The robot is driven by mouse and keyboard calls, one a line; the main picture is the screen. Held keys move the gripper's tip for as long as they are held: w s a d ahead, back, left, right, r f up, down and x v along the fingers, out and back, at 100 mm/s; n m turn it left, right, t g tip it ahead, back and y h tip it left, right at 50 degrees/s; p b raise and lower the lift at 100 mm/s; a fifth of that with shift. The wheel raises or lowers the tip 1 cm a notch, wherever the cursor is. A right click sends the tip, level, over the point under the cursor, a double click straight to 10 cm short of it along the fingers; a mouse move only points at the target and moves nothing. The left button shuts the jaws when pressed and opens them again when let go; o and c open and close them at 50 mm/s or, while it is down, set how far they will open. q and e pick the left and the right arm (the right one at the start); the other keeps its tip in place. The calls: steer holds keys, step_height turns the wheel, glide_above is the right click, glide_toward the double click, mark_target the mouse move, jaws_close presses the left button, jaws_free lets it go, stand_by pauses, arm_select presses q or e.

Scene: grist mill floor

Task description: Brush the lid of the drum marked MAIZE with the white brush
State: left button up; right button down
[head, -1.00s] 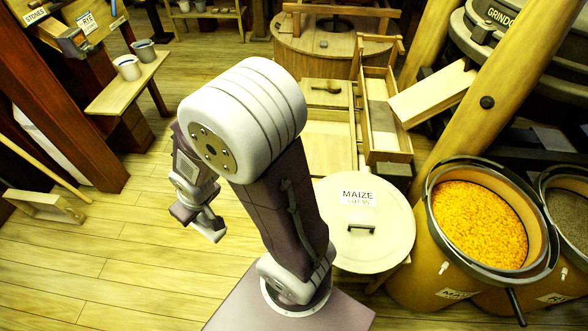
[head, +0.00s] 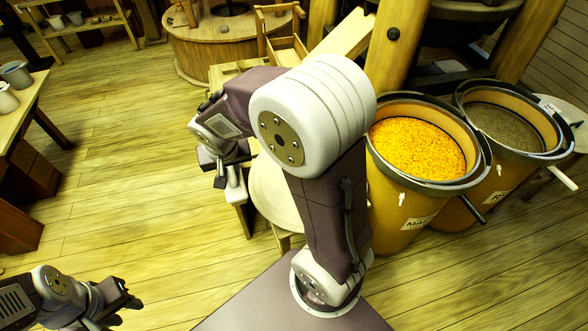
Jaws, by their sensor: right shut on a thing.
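The round pale lid (head: 268,195) lies on a low stand in the middle, largely hidden behind my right arm, and its label is hidden. My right gripper (head: 232,172) points down at the lid's left edge. It is shut on a small white piece (head: 236,193), which looks like the white brush and is mostly hidden by the gripper. I cannot tell whether it touches the lid. The open drum (head: 405,205) of yellow maize stands right of my arm, its label partly readable. My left gripper (head: 128,303) is low at the left, over the floor; its jaw opening is unclear.
A second open drum (head: 508,160) with dark grain stands right of the maize. A dark handle (head: 472,209) and a white handle (head: 562,178) stick out by the drums. A bench with pots (head: 16,74) is at the left. The floor (head: 130,190) at left is clear.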

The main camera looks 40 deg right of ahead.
steer(key=w+d+f+m+g+h, duration=0.1)
steer(key=w+d+m+g, duration=0.1)
steer(key=d+m, duration=0.4)
steer(key=w+d+f+m+g+h, duration=0.2)
steer(key=d+m, duration=0.2)
steer(key=m, duration=0.3)
steer(key=s+d+f+m+g, duration=0.2)
steer(key=d+f+m, duration=0.3)
steer(key=d+f, duration=0.3)
steer(key=s+d, duration=0.1)
steer(key=d, duration=0.1)
steer(key=shift+d+m+y, duration=0.3)
steer(key=shift+d+m, duration=0.05)
steer(key=shift+m, duration=0.05)
